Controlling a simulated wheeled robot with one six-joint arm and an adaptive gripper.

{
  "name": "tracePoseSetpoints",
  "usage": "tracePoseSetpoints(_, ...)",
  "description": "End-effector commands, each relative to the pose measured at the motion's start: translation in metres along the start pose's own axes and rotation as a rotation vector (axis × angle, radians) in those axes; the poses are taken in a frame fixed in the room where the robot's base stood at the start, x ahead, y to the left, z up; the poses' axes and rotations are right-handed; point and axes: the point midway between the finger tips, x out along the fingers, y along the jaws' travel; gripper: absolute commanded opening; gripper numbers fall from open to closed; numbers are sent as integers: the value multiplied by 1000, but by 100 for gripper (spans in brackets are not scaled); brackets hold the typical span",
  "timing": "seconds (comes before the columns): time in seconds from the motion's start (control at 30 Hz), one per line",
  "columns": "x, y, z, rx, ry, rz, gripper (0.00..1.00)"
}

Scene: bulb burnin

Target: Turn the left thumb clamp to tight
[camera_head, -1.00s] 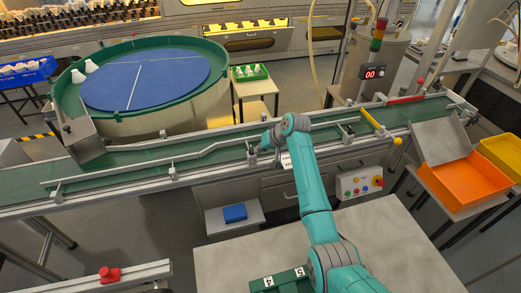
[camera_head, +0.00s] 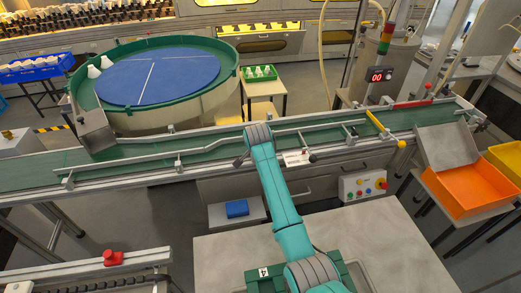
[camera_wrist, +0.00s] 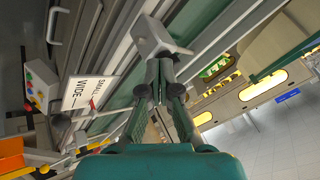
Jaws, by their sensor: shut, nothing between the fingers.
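My gripper (camera_wrist: 159,68) is shut and empty, with its fingertips close to a grey clamp block (camera_wrist: 150,36) on the conveyor rail. I cannot tell whether they touch it. In the head view the gripper (camera_head: 240,162) is at the near guide rail, partly hidden by my arm. A white sign reading SMALL and WIDE (camera_wrist: 84,93), with a red pointer, is left of the fingers in the wrist view. This sign also shows in the head view (camera_head: 296,158), just right of my arm. Whether the clamp is tight or loose cannot be told.
The green conveyor (camera_head: 220,150) runs across, with guide rails and posts along it. A round feeder with a blue disc (camera_head: 160,78) stands behind. A button box (camera_head: 364,184) and an orange tray (camera_head: 467,188) are to the right. A grey table (camera_head: 390,245) is in front.

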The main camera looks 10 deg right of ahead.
Motion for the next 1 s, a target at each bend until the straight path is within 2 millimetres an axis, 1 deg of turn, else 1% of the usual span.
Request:
tracePoseSetpoints(0.3, 1, -9, 7, 224, 120, 122, 0)
tracePoseSetpoints(0.53, 2, -12, 9, 350, 186, 188, 0)
tracePoseSetpoints(1.0, 2, -13, 9, 351, 185, 188, 0)
